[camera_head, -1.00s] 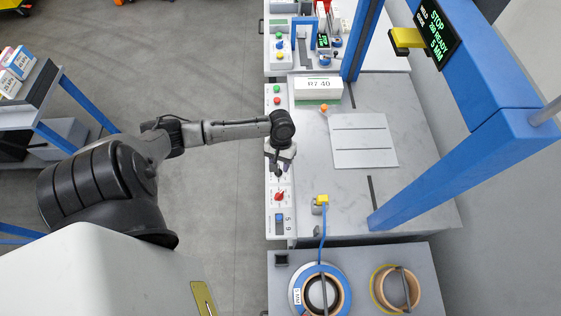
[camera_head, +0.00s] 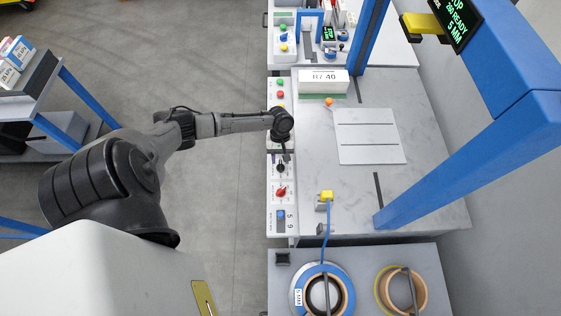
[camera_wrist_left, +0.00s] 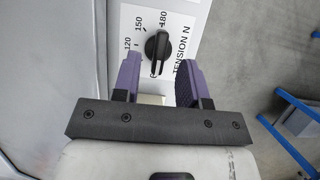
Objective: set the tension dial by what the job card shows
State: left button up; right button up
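The tension dial is a black knob (camera_wrist_left: 157,45) on a white panel marked "TENSION N", with 120, 150 and 180 visible in the left wrist view. The knob's long axis runs roughly toward the 180 mark; I cannot tell which end is its pointer. It also shows in the head view (camera_head: 281,168). My left gripper (camera_wrist_left: 159,60) is open and empty, its purple fingers on either side of the knob's lower end; contact cannot be judged. In the head view the left gripper (camera_head: 285,152) is mostly hidden under its wrist. No job card is clearly identifiable.
A white box (camera_head: 323,80) labelled "R7 40" and a white plate (camera_head: 368,137) lie on the table. A blue frame (camera_head: 430,185) stands at right.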

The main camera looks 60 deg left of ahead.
aim_at(281, 166)
pick_arm(q)
jog(key=shift+x, duration=1.35)
grip_shut()
